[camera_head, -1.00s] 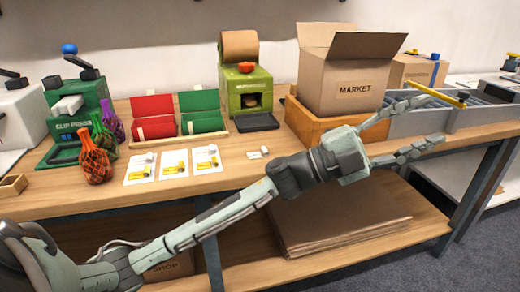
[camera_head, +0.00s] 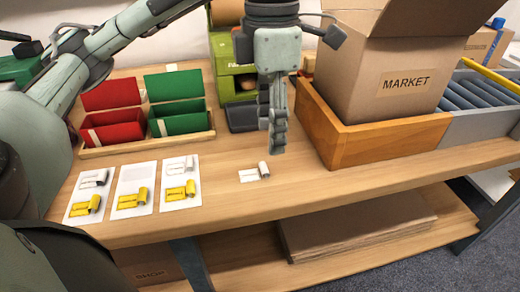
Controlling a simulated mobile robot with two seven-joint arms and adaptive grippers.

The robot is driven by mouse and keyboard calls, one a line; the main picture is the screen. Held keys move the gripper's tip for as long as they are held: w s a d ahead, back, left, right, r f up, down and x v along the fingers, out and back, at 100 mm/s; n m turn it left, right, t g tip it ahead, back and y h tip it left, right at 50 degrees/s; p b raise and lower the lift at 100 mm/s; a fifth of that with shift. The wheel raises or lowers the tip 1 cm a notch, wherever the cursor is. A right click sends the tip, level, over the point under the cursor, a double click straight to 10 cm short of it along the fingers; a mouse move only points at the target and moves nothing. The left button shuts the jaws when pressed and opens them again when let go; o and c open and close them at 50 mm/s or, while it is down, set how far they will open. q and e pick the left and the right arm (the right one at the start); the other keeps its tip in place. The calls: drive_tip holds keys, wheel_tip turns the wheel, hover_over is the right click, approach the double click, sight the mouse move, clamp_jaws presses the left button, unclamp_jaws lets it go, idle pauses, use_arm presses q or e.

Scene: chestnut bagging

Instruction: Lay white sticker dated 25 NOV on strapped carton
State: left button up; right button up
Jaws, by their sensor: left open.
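My left gripper (camera_head: 272,135) reaches down over the bench, open and empty, its fingers seen nearly edge-on. Just in front of its fingertips lies a small white piece with a short white roll (camera_head: 256,173), apart from the fingers. I cannot read a date on it. An open-flapped carton marked MARKET (camera_head: 380,85) sits in a wooden tray (camera_head: 345,150), with no strap visible. Another brown carton (camera_head: 478,45) shows partly at the far right. My right gripper is not in view.
Three white cards (camera_head: 133,192) with yellow and white pieces lie at the left front. Red (camera_head: 112,115) and green (camera_head: 176,115) holders stand behind them. A green machine (camera_head: 232,82) is behind my gripper. A roller conveyor (camera_head: 480,95) runs right. The bench front is clear.

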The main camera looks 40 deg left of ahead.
sight(265, 172)
use_arm(q)
drive_tip(key=shift+w+a+f, duration=0.1)
drive_tip(key=shift+a+f, duration=0.4)
drive_tip(key=shift+d+f+b, duration=0.1)
drive_tip(key=shift+f+b, duration=0.3)
drive_tip(key=shift+f, duration=0.5)
drive_tip(key=shift+s+f, duration=0.15)
drive_tip(key=shift+f, duration=1.05)
drive_tip(key=shift+s+f, duration=0.15)
drive_tip(key=shift+f, duration=1)
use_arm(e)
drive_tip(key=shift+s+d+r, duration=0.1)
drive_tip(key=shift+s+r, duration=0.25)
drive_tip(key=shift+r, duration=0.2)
use_arm(q)
drive_tip(key=shift+c, duration=0.6)
drive_tip(key=c, duration=0.7)
